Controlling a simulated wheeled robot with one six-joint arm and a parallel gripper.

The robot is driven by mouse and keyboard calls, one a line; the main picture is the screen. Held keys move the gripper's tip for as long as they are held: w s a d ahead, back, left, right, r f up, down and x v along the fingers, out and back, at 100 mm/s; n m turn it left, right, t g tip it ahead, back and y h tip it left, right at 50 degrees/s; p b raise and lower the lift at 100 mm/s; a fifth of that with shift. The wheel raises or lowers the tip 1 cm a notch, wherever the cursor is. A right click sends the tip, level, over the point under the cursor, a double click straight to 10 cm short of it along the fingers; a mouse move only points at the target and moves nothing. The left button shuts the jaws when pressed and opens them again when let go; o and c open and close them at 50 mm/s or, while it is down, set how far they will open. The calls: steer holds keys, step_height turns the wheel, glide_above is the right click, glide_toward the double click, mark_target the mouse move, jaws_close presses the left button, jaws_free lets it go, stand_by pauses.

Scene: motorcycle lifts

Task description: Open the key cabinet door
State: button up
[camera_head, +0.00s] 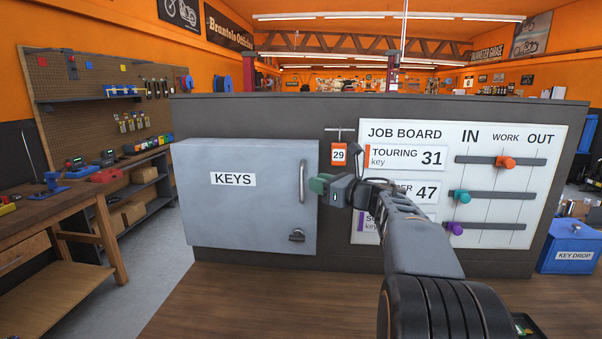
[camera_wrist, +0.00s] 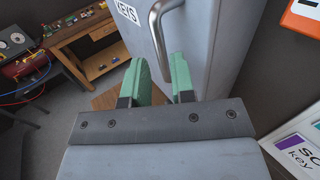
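The grey key cabinet (camera_head: 240,215), labelled KEYS, is at the left of the dark counter panel in the head view. Its door looks shut. A vertical bar handle (camera_head: 302,181) is near the door's right edge, with a small latch or lock (camera_head: 297,236) below it. My gripper (camera_head: 318,186) is just right of the handle. In the wrist view, my gripper (camera_wrist: 160,78) has its two green fingers apart, and the handle (camera_wrist: 157,35) runs down toward the gap between them. I cannot tell whether the fingers touch it.
A job board (camera_head: 500,140) with coloured sliders is right of the cabinet, partly behind my arm. An orange 29 tag (camera_head: 338,154) hangs between them. A blue key drop box (camera_head: 570,247) stands at the far right. A workbench (camera_head: 70,200) is at left. The wooden surface (camera_head: 250,300) below the cabinet is clear.

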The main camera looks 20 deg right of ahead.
mark_target(302, 200)
steer(key=shift+p+x, duration=0.9)
steer(key=shift+x, duration=2.15)
jaws_close()
